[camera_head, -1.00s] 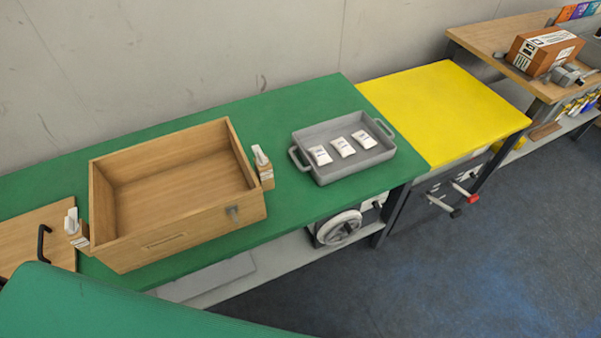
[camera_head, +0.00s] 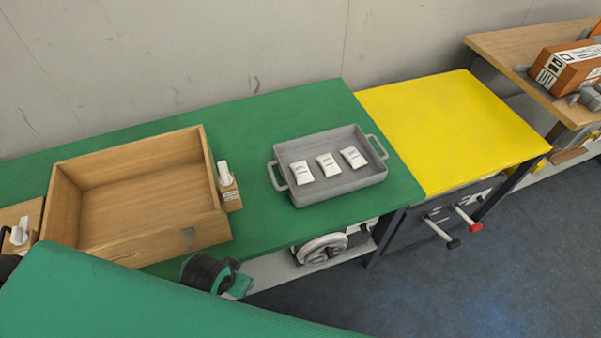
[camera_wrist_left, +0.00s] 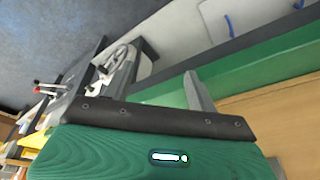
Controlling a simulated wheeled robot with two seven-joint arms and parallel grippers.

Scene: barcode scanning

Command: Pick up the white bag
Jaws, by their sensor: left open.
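Three small white bags lie flat in a row in a grey tray (camera_head: 342,187) on the green table: a left one (camera_head: 302,172), a middle one (camera_head: 328,164) and a right one (camera_head: 353,157). Each has dark print. My left gripper (camera_wrist_left: 147,56) shows in the left wrist view, with its grey fingers apart and nothing seen between them. No bag shows in that view. A black and green part of my arm shows at the table's front edge in the head view, left of the tray and apart from it. My right gripper is not in view.
A wooden box (camera_head: 140,243) stands left of the tray, with a small white-topped wooden holder (camera_head: 228,185) between them. A yellow table (camera_head: 440,125) adjoins on the right and is bare. A brown carton (camera_head: 567,68) sits on a wooden table farther right.

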